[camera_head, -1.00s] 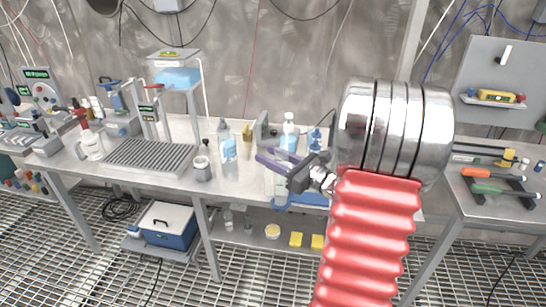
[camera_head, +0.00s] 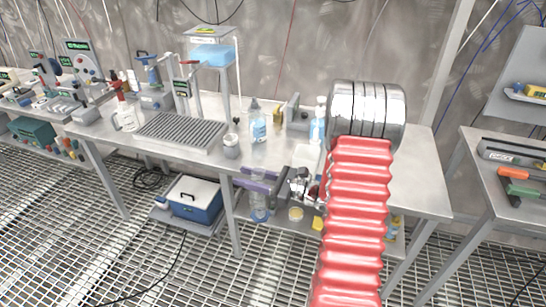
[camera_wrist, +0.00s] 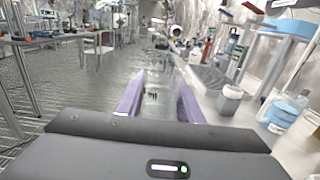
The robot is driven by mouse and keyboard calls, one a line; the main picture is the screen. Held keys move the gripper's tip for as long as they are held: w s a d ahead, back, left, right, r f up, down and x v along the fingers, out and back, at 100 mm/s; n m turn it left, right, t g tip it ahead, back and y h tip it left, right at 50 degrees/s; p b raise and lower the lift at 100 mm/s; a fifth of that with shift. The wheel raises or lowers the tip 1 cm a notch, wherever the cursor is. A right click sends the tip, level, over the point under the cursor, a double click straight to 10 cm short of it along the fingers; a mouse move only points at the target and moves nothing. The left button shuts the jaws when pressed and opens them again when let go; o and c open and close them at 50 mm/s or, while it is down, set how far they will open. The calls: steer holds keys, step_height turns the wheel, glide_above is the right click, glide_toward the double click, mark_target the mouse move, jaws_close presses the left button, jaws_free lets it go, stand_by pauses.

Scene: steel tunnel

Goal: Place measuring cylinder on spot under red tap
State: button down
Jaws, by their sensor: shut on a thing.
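The measuring cylinder (camera_head: 259,203) is clear, with a bluish foot, and hangs upright in front of the bench's front edge in the head view. My gripper (camera_head: 252,179), with purple fingers, is shut on it. In the wrist view the clear cylinder (camera_wrist: 157,100) shows between the purple fingers (camera_wrist: 158,98). The red tap (camera_head: 187,62) is on a stand at the back of the bench, left of my gripper. Below it lies a grey ribbed drain tray (camera_head: 180,132). A blue-handled tap (camera_head: 146,58) stands left of the red one. Any marked spot is too small to tell.
A spray bottle (camera_head: 124,115) is left of the tray. A blue cool box (camera_head: 195,200) sits below. Open grated floor lies in front.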

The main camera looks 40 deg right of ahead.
steer(key=a+f+n+g+y, duration=0.1)
steer(key=a+f+g+y, duration=0.1)
steer(key=a+f, duration=0.3)
steer(key=a+f+n+g+y, duration=0.2)
steer(key=a+f, duration=0.3)
steer(key=a, duration=0.6)
steer(key=shift+w+a+f+n, duration=0.15)
steer(key=shift+a+f+n, duration=0.05)
steer(key=shift+f+n, duration=0.15)
